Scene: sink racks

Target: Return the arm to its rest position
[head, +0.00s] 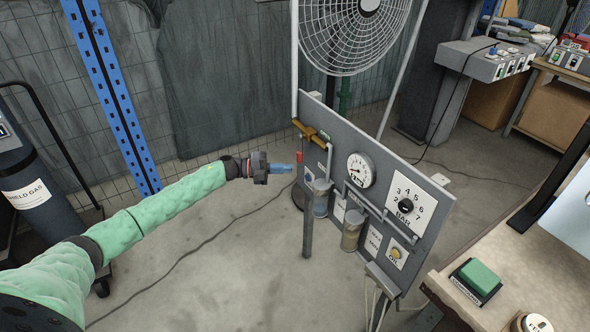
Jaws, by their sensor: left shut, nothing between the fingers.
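My left arm, in a green sleeve, reaches in from the lower left of the head view. My left gripper (281,168) is at its end, pointing right, with its blue fingers shut and empty. It is left of the grey gauge panel (330,130), near the panel's left edge. I cannot tell the exact distance to the panel, but there is a visible gap in the picture. My right gripper is not in the head view.
The panel carries a brass lever (311,133), a round gauge (361,170), a numbered dial (405,206) and two glass bowls. A fan (352,30) stands behind it. A gas cylinder (35,190) is at left. A bench with a green button (479,277) is at lower right.

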